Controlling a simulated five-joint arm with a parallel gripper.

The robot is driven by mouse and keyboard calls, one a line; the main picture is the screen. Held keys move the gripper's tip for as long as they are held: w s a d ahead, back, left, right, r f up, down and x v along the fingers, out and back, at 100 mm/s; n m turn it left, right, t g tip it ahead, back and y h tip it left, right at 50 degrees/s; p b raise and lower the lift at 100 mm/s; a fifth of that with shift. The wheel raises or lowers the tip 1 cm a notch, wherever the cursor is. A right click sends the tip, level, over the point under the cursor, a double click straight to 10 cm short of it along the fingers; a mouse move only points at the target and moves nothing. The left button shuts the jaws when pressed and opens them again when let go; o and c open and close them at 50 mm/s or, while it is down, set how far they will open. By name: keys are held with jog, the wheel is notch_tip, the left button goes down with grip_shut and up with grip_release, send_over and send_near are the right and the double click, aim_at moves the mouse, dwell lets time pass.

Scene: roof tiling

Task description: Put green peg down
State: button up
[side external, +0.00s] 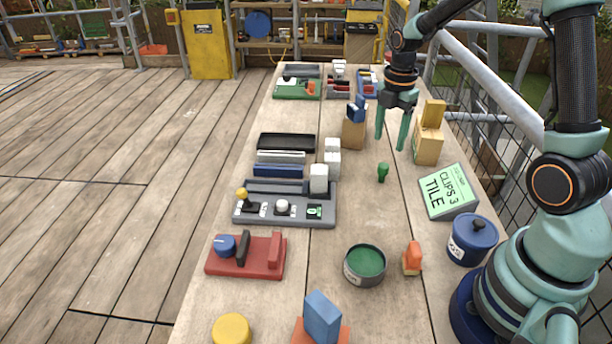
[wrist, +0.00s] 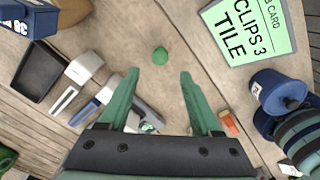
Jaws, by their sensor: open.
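The green peg (side external: 383,172) stands upright on the wooden table, in the middle right of the side view. It has a rounded head and a narrower lower part. In the wrist view the green peg (wrist: 160,56) shows from above as a round top, ahead of and between the fingertips. My gripper (side external: 391,143) is open and empty, above the table and a little behind the peg in the side view. Its green fingers (wrist: 157,82) are spread wide in the wrist view and do not touch the peg.
A green card (side external: 448,191) reading "CLIPS 3 TILE" lies right of the peg. Wooden blocks (side external: 428,147) stand near the gripper. A grey panel (side external: 262,212) with knobs is at left. A round green-lined bowl (side external: 365,281), an orange piece (side external: 412,258) and a blue pot (side external: 472,240) stand nearer.

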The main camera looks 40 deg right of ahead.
jog(key=s+a+r+m+t, duration=0.5)
jog(key=s+a+r+m, duration=0.4)
jog(key=a+r+m, duration=0.4)
jog(key=shift+s+a+r+m+t, duration=0.35)
jog(key=shift+a+m, duration=0.2)
jog(key=shift+m, duration=1.95)
